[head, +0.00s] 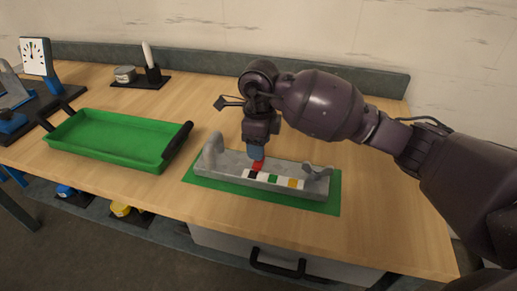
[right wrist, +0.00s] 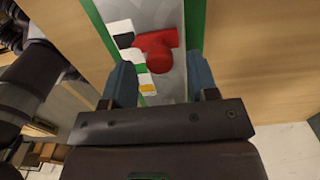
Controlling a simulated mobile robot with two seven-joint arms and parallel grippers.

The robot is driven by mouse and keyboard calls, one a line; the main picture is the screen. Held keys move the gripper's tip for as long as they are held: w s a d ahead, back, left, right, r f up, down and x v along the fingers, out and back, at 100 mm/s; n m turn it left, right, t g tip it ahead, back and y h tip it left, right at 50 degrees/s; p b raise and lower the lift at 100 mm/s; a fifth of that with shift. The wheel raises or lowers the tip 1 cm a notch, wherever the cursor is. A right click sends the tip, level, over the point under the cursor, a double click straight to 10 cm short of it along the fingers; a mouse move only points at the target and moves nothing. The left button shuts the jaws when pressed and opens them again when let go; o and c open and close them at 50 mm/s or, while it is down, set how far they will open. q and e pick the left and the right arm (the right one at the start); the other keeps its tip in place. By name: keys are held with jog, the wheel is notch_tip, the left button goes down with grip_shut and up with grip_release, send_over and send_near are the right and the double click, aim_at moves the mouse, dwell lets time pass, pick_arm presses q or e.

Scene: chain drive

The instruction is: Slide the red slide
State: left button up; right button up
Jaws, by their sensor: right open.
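The red slide (head: 257,165) sits on a grey track fixture (head: 230,162) near the middle of the table in the head view. In the right wrist view the red slide (right wrist: 158,50) shows a round knob and a flat plate on the grey track. My right gripper (head: 257,155) points down over the red slide. In the right wrist view its blue fingers (right wrist: 160,80) are apart, one on either side of the track, with the knob between them towards the tips. Contact cannot be told. My left gripper is not in view.
The fixture stands on a green mat (head: 328,205) and carries black, white, green and yellow marks along its front. A green tray (head: 110,140) lies to the left. A gauge (head: 36,57) stands at the far left. Bare table lies right of the mat.

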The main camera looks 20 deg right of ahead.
jog(key=shift+f, duration=0.95)
grip_shut()
